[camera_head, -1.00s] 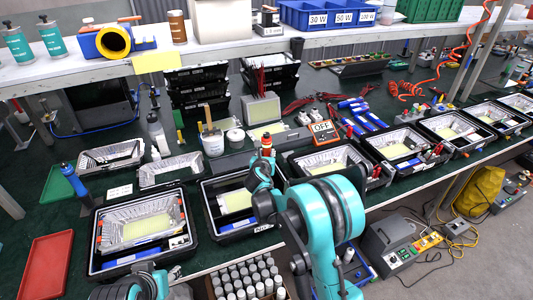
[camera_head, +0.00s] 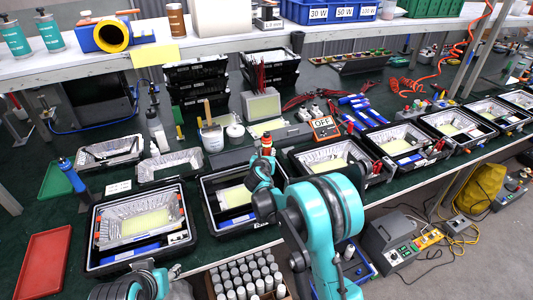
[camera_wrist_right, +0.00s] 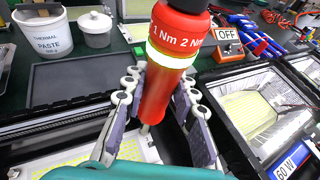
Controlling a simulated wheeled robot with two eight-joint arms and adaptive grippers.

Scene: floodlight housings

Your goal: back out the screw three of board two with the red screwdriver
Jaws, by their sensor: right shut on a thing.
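The red screwdriver (camera_wrist_right: 172,75), marked 1 Nm and 2 Nm, has a pale ring and a black top. My right gripper (camera_wrist_right: 156,100) is shut around its red handle and holds it nearly upright. In the head view the red screwdriver (camera_head: 267,143) stands up out of my right gripper (camera_head: 262,170), over the second black housing from the left (camera_head: 208,212). The yellow LED board (camera_head: 236,197) lies in that housing, partly covered by my right arm. In the wrist view the shaft goes down to the board (camera_wrist_right: 70,158); the tip and screw cannot be made out. My left gripper is out of view.
Another open housing (camera_head: 96,262) stands to the left, and more stand in a row to the right. A thermal paste tub (camera_head: 212,137), an OFF sign (camera_head: 323,127) and metal reflectors (camera_head: 170,166) sit behind. A red tray (camera_head: 44,262) lies at far left.

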